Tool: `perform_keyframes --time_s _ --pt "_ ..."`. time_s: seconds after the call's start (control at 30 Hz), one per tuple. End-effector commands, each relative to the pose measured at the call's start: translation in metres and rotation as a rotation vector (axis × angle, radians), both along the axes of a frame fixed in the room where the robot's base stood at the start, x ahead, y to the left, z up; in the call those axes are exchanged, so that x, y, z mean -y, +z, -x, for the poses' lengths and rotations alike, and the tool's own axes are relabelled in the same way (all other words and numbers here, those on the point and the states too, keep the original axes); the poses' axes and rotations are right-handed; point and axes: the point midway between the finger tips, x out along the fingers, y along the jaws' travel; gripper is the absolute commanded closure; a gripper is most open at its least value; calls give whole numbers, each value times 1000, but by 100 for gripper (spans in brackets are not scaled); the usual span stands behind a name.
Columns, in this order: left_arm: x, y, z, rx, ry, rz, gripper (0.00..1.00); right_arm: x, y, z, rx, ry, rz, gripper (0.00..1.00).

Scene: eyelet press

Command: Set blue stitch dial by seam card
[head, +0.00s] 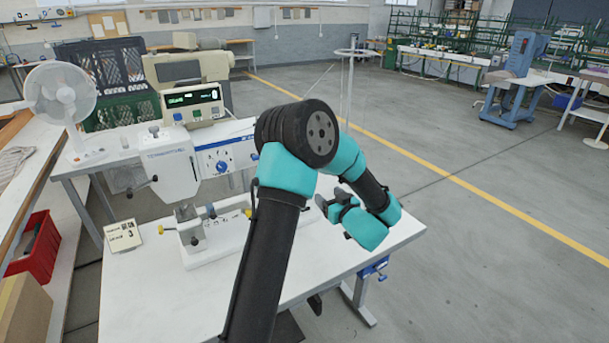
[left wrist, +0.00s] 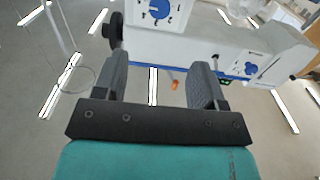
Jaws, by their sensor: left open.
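The blue stitch dial (head: 222,167) is on the white front panel of the sewing machine, with marks around it. In the left wrist view a blue dial (left wrist: 158,8) with marks shows at the top edge, and another blue dial (left wrist: 250,68) shows at right; I cannot tell their settings. The seam card (head: 123,235) stands on the table at left; its small print is not clearly legible. My left gripper (head: 335,202) is open and empty, right of the machine and apart from the dial. Its spread fingers also show in the left wrist view (left wrist: 160,80). My right gripper is out of view.
The press base (head: 215,240) with small coloured knobs is on the white table (head: 150,290). A display box (head: 192,102) sits atop the machine, and a fan (head: 62,95) stands at left. A red bin (head: 34,245) is at far left. The table's right side is clear.

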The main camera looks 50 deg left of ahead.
Motion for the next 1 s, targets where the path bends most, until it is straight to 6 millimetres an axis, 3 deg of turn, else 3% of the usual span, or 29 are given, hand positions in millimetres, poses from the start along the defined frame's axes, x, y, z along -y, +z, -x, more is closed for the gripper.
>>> perform_keyframes --time_s 0.7,1.0 --pt "-118 0 -26 1 3 0 36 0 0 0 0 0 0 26" --pt "-150 0 -34 1 0 0 36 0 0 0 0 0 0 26"
